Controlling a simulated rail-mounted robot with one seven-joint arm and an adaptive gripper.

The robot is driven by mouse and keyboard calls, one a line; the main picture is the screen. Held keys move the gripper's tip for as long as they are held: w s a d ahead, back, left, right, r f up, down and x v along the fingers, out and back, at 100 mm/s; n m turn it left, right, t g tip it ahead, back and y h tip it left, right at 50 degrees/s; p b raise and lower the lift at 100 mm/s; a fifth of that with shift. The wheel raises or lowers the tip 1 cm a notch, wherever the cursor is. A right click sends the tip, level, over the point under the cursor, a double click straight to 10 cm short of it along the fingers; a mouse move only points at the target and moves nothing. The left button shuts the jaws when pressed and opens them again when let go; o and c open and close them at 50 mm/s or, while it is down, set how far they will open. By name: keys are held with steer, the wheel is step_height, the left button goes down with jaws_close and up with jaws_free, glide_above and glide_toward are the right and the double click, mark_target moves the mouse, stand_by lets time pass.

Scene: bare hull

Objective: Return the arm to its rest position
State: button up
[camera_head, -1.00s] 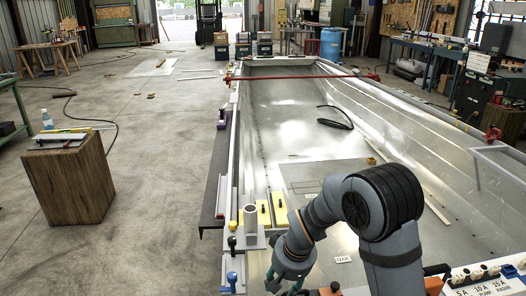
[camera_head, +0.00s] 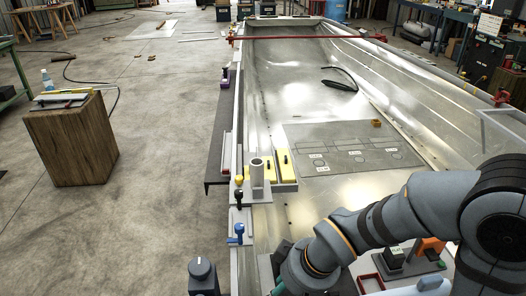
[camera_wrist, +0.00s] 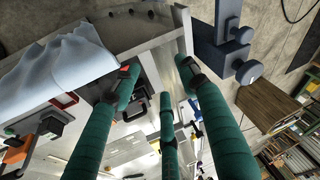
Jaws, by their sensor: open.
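My arm (camera_head: 385,225) reaches in from the right edge in the head view, bent low over the near end of the metal hull (camera_head: 300,85). Its wrist is at the bottom centre, and the fingers are mostly cut off or hidden there. In the wrist view my gripper (camera_wrist: 160,82) shows green fingers spread apart with nothing between them. Beyond them are the hull's edge and bright metal floor.
Yellow blocks (camera_head: 284,163) and a grey upright tube (camera_head: 257,172) stand along the hull's left edge. A red bar (camera_head: 300,37) crosses the hull farther off. A wooden block (camera_head: 70,140) stands on the floor at left. A pale blue cloth (camera_wrist: 60,70) lies close in the wrist view.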

steer(key=shift+n+y, duration=0.3)
steer(key=shift+n, duration=0.1)
steer(key=shift+s+d+f+b, duration=0.15)
steer(key=shift+s+b, duration=0.2)
steer(key=shift+s, duration=0.45)
steer(key=shift+s+d+f+b, duration=0.1)
steer(key=shift+s+d+b, duration=0.2)
steer(key=shift+s, duration=0.5)
steer(key=shift+s+d+f+b, duration=0.1)
steer(key=shift+s+b, duration=0.3)
steer(key=shift+s, duration=0.4)
